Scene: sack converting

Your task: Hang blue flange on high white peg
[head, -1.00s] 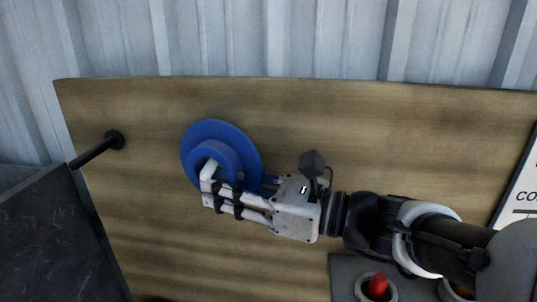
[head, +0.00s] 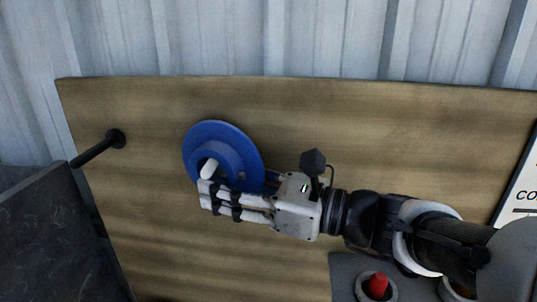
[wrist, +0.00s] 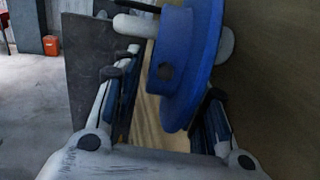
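The blue flange (head: 238,148) is a wide disc with a raised hub, up against the wooden board. The white peg (head: 209,168) sticks out through its bore in the head view. In the wrist view the peg (wrist: 134,26) shows on both sides of the flange (wrist: 203,62), so the flange is around it. My gripper (head: 208,194) is at the flange's lower edge. In the wrist view its fingers (wrist: 170,80) are spread on either side of the flange, with a visible gap between the left finger and the hub. Contact at the right finger is unclear.
The wooden board (head: 370,130) stands before a corrugated metal wall. A black peg (head: 97,148) juts from its left side, above a dark panel (head: 45,235). A red button (head: 377,284) is below my arm. A sign (head: 522,190) is at the right edge.

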